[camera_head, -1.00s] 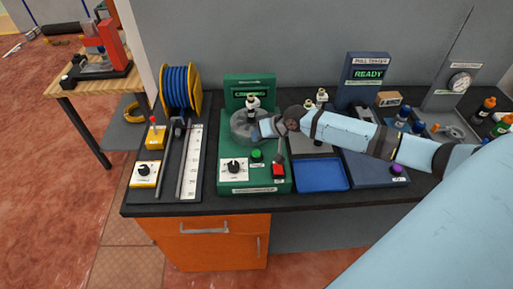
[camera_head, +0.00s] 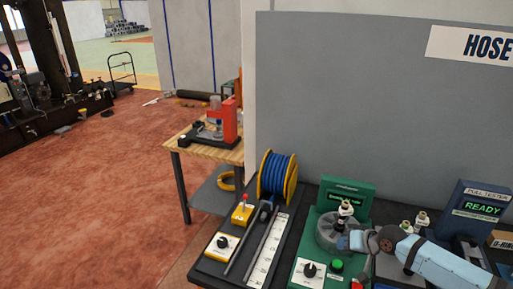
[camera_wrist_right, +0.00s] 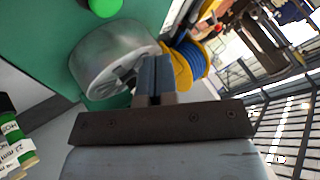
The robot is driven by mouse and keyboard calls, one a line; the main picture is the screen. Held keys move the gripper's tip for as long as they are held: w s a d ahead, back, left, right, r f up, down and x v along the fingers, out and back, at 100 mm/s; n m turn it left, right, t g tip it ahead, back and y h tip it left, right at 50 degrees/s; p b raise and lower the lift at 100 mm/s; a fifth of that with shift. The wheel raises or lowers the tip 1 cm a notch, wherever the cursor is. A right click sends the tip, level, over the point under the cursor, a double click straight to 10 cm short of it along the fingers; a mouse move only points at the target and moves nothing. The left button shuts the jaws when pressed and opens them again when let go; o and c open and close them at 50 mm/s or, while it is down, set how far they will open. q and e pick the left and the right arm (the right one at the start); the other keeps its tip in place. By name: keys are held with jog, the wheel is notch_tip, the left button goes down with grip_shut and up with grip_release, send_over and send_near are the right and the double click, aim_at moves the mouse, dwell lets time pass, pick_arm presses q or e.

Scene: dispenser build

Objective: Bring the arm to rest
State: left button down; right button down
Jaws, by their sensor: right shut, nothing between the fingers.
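My right gripper (camera_head: 345,240) is over the green station (camera_head: 305,262), right beside its grey round drum (camera_head: 326,230). In the right wrist view its two fingers (camera_wrist_right: 154,78) are together with nothing between them, and the drum (camera_wrist_right: 112,62) is just past them on the left. I cannot tell if the fingers touch the drum. My right arm reaches in from the lower right in the head view. My left gripper does not show in any view.
A blue hose reel (camera_head: 277,178) stands left of the green station. A black tray with a white scale (camera_head: 268,248) lies in front. A pull tester (camera_head: 483,207) stands at right. A wooden table (camera_head: 190,148) with a red press (camera_head: 229,120) is at back left.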

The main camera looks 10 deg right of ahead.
jog(key=s+a+f, duration=0.2)
jog(key=s+a+f+n, duration=0.1)
jog(key=s+a+f, duration=0.1)
jog(key=a, duration=0.1)
jog(key=s+a+f+n, duration=0.1)
jog(key=s+a+f, duration=0.1)
jog(key=a, duration=0.1)
jog(key=shift+s+a+f+y, duration=0.1)
jog(key=shift+s+a+y, duration=0.1)
jog(key=shift+s+y, duration=0.1)
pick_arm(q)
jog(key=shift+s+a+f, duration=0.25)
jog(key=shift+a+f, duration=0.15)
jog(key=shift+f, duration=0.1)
pick_arm(e)
jog(key=s+a+f+n+t+h, duration=0.1)
jog(key=s+a, duration=0.3)
jog(key=s, duration=0.6)
jog(key=s+a+f+n+t+h, duration=0.1)
jog(key=s+a+f+t+h, duration=0.1)
jog(key=s, duration=0.8)
jog(key=shift+s+a+f+n, duration=0.4)
jog(key=shift+a+f, duration=0.35)
jog(key=shift+a, duration=0.4)
jog(key=shift+w, duration=0.1)
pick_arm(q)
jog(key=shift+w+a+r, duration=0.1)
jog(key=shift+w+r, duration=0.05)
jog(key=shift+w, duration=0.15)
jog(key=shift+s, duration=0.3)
